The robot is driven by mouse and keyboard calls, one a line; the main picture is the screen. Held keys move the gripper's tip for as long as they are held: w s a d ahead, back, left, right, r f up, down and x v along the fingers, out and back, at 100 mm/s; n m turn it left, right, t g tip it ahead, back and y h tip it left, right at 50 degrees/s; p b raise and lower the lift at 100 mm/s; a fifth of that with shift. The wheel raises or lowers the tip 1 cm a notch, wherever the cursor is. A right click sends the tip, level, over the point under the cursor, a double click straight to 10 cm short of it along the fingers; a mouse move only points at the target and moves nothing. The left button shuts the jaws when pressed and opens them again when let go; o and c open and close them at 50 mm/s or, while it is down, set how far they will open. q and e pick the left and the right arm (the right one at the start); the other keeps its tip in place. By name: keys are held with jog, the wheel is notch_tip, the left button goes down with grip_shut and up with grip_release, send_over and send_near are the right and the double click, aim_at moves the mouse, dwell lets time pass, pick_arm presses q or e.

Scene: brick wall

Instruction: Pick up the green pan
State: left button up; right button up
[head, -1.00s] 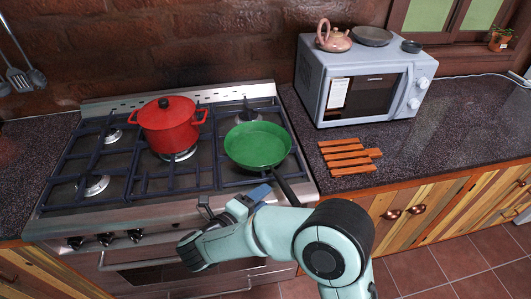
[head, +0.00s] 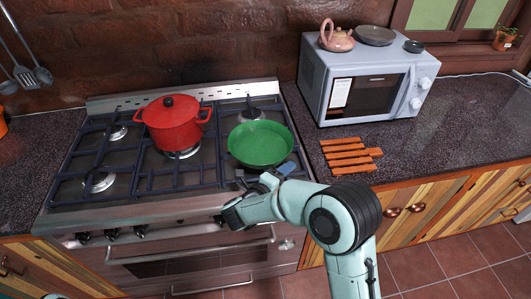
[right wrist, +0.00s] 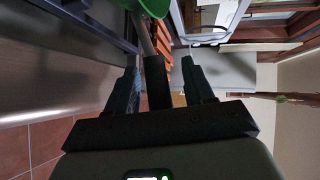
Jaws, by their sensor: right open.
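The green pan (head: 260,144) sits on the right front part of the stove. Its dark handle is hidden behind my right arm in the head view. In the right wrist view the pan's green edge (right wrist: 155,6) shows at the top, and its handle (right wrist: 157,82) runs down between the two fingers. My right gripper (head: 265,175) is at the pan's near side, and it also shows in the right wrist view (right wrist: 160,88). It is open, with a finger on either side of the handle and gaps between. My left gripper is not in view.
A red lidded pot (head: 173,125) stands on the stove (head: 130,215) left of the pan. A wooden slatted trivet (head: 350,157) lies on the counter to the right. A microwave (head: 365,80) stands behind it, with a pink teapot (head: 336,40) and dishes on top. The right counter is mostly clear.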

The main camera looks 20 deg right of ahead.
grip_shut()
dwell(1.3)
jog(key=shift+r, duration=0.15)
